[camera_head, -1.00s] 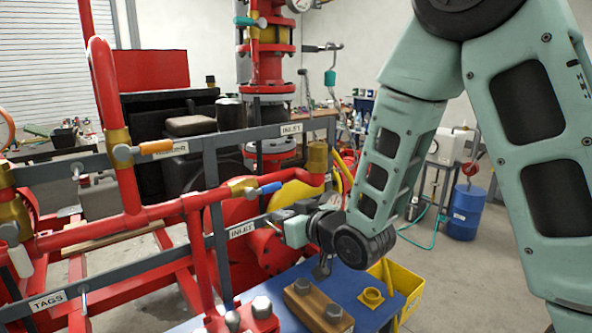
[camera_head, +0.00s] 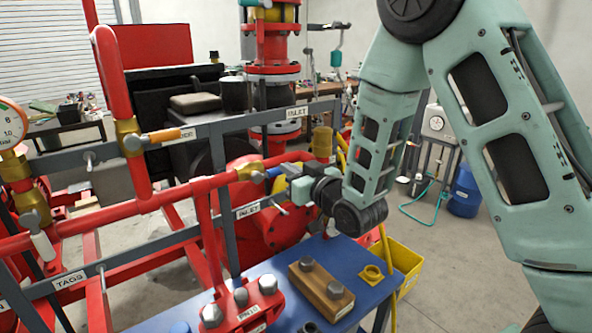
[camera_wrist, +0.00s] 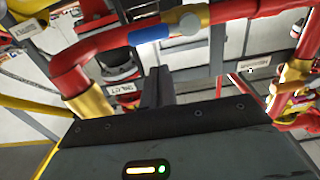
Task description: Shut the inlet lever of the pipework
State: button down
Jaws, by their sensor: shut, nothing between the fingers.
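A blue-handled lever (camera_head: 274,173) sits on a brass valve (camera_head: 250,172) in the red pipe, near two INLET labels. It lies along the pipe, pointing right in the head view. In the wrist view the blue handle (camera_wrist: 150,34) runs left from its pale pivot (camera_wrist: 190,22). My gripper (camera_wrist: 157,73) is shut and empty, its fingertips close to the blue handle, just below it in the picture. I cannot tell whether they touch. In the head view the fingers are small and hard to make out beside the lever's end.
An INLET label (camera_head: 297,112) is on the upper grey rail, another (camera_head: 248,209) on the lower one. An orange-handled lever (camera_head: 165,135) and a white-handled lever (camera_head: 42,242) are further left. A blue table (camera_head: 330,250) carries a wooden block (camera_head: 320,290); a yellow bin (camera_head: 405,265) stands beside it.

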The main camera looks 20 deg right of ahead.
aim_at(280, 172)
jog(key=shift+p+x, duration=1.45)
jog(key=shift+x, duration=1.65)
jog(key=shift+w+d+f, duration=0.15)
jog(key=shift+d+f, duration=0.25)
jog(key=shift+f, duration=0.35)
jog(key=shift+d+f+b, duration=0.15)
jog(key=shift+f+b, duration=0.25)
jog(key=shift+f, duration=0.45)
jog(key=a+f+b, duration=0.4)
jog(key=f+b, duration=0.2)
jog(key=b, duration=0.1)
jog(key=d+b+v, duration=0.1)
jog(key=b+v, duration=0.2)
jog(key=v, duration=0.7)
jog(key=shift+d+b, duration=0.15)
jog(key=shift+b, duration=0.15)
jog(key=shift+w, duration=0.2)
